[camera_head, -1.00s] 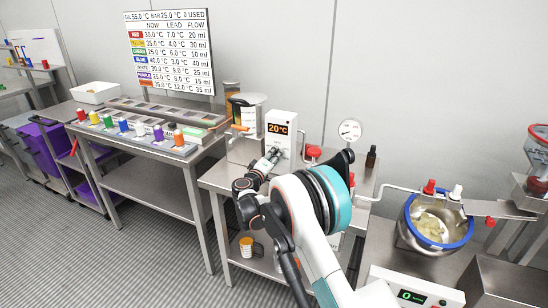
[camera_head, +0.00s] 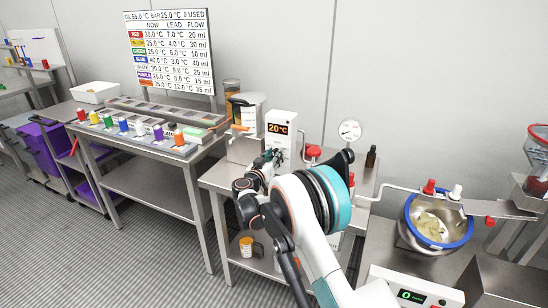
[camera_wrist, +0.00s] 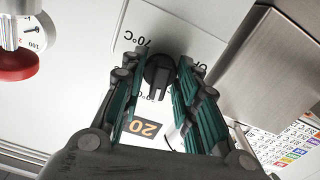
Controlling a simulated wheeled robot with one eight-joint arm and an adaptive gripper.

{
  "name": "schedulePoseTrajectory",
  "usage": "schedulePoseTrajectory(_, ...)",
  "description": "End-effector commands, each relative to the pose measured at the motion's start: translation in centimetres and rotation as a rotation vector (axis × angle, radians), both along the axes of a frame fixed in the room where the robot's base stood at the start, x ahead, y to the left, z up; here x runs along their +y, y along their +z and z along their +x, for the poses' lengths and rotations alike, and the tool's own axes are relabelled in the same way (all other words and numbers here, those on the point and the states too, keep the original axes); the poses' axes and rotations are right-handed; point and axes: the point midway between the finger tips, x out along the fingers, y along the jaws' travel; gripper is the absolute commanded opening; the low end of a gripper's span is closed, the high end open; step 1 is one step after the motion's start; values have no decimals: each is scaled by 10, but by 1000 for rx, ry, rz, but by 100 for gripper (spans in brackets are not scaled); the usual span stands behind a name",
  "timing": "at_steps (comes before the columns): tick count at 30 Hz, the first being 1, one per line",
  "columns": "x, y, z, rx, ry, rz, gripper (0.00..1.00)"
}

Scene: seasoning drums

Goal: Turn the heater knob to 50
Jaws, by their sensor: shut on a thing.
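The heater is a white box (camera_head: 287,148) on the middle steel table, with an orange display reading 20°C (camera_head: 277,128). Its black knob (camera_wrist: 158,74) shows in the wrist view, on the white front panel beside printed 70°C marks. My gripper (camera_wrist: 160,66) has its green-padded fingers on either side of the knob and is shut on it. In the head view my gripper (camera_head: 272,158) is at the heater's front face, below the display, and hides the knob. The display (camera_wrist: 147,129) appears upside down in the wrist view.
A steel block (camera_wrist: 265,70) stands close beside the heater panel in the wrist view. A red valve handle (camera_head: 313,151) and a round gauge (camera_head: 350,130) are right of the heater. A steel bowl with blue rim (camera_head: 436,222) stands farther right.

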Motion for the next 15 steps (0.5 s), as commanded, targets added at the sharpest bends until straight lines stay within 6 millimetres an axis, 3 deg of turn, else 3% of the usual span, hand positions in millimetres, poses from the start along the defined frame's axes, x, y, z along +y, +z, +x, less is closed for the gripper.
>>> schedulePoseTrajectory(15,0,-2,-1,-62,-1,176,5)
